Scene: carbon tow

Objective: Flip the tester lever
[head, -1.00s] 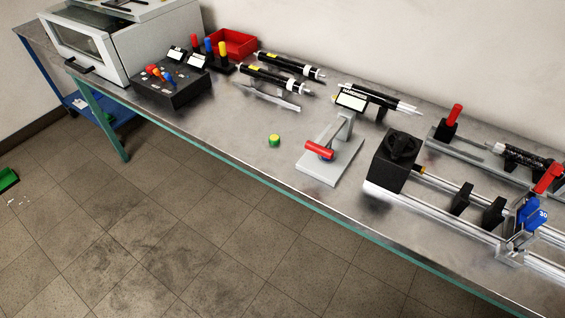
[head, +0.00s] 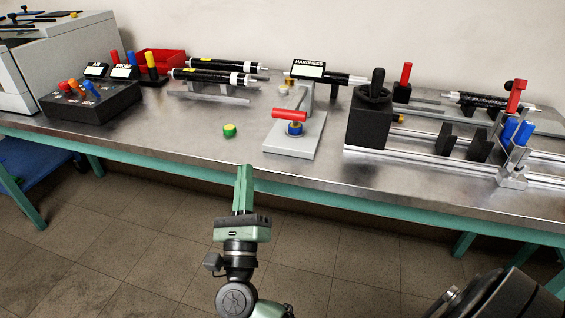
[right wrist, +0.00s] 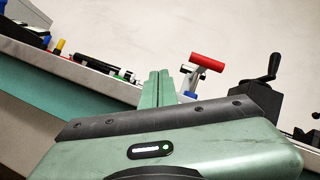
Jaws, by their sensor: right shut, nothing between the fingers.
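The hardness tester has a pale grey base (head: 290,147), a grey upright and a small display (head: 309,69) reading HARDNESS. Its red lever handle (head: 289,114) lies roughly level over a blue part (head: 295,129) on the base. In the right wrist view the red handle (right wrist: 207,62) stands beyond the fingers, up and to the right. My right gripper (head: 243,170) is shut and empty. In the head view it appears below and left of the tester, near the bench's front edge, apart from the lever. Its closed fingers also show in the wrist view (right wrist: 156,75). My left gripper is not in view.
A green and yellow button (head: 229,131) sits left of the tester. A black block with a crank (head: 369,115) stands close on its right, with rails beyond. A control box (head: 90,102) is at the left. The bench between box and button is clear.

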